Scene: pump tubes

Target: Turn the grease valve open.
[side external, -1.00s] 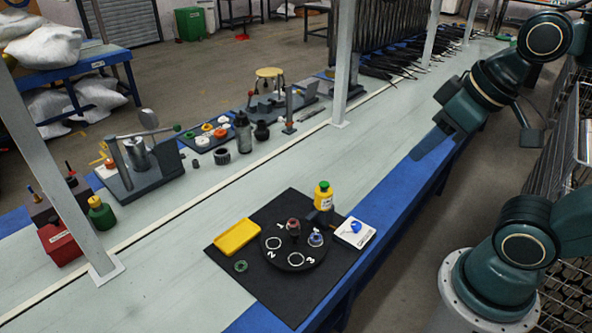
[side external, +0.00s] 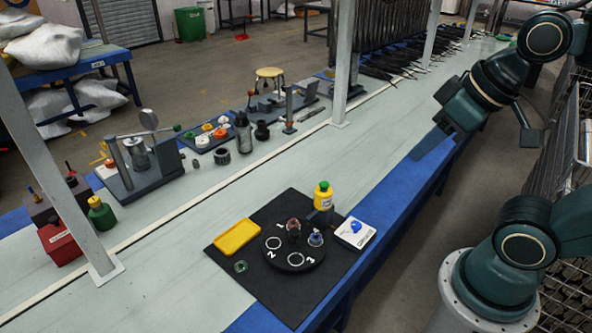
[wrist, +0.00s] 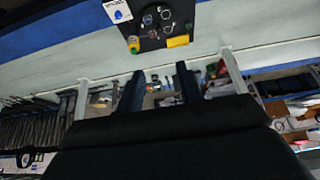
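A small white plate (side external: 355,233) with a blue knob (side external: 355,227) sits at the right edge of a black mat. It looks like the valve, though its label is too small to read. In the wrist view the plate (wrist: 117,12) and its blue knob show at the top edge, upside down. My gripper (side external: 425,150) is high above the blue table edge, to the right of and well apart from the plate. In the wrist view my gripper (wrist: 159,80) has its two fingers spread with nothing between them.
The black mat (side external: 290,307) holds a round black turntable (side external: 293,263) marked 1, 2 and 3, a yellow tray (side external: 237,236), a yellow bottle (side external: 323,198) and a green ring (side external: 240,266). White posts (side external: 342,70) stand along the bench. Clear bench (side external: 190,240) lies left of the mat.

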